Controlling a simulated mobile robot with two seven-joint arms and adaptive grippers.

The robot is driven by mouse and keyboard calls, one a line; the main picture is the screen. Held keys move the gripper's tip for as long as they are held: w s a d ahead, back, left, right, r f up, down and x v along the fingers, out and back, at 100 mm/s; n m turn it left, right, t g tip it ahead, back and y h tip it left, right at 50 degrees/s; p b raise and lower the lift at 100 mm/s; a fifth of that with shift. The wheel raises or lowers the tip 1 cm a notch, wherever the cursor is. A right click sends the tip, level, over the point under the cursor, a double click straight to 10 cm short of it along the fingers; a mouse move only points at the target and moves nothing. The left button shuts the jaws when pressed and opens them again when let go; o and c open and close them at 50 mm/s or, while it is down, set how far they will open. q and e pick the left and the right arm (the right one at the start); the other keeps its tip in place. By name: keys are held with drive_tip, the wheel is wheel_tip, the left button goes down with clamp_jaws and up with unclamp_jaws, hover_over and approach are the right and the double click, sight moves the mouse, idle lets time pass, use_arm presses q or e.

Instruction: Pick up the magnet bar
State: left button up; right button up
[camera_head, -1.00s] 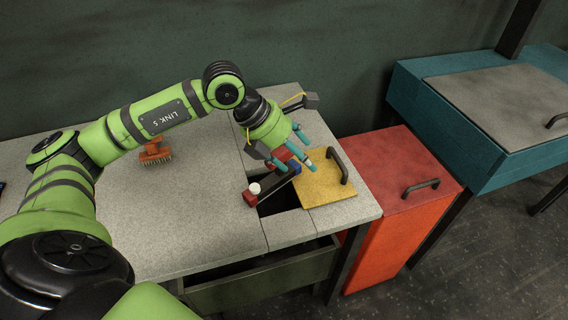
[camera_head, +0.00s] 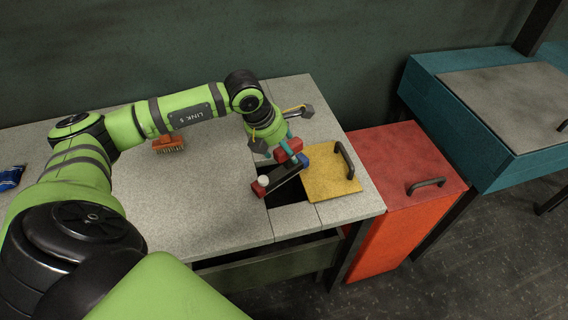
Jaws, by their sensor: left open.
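The magnet bar (camera_head: 283,180) is a dark bar with a red end at its lower left, a blue end at its upper right and a red block above it near the blue end. It lies slantwise across a dark opening in the grey bench. A small white knob (camera_head: 263,181) shows by its lower-left end. My left gripper (camera_head: 279,152) is open, its teal fingers just behind the red block. The block partly hides one finger; whether they touch I cannot tell. My right gripper is not in view.
A yellow lid (camera_head: 328,185) with a black handle lies right of the opening. An orange brush (camera_head: 168,145) sits at the bench's back, and a blue packet (camera_head: 10,177) at far left. A red cabinet (camera_head: 390,160) and teal bin (camera_head: 440,95) stand right. The bench's middle is clear.

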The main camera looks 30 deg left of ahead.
use_arm(q)
clamp_jaws()
drive_tip(key=shift+r, duration=0.1)
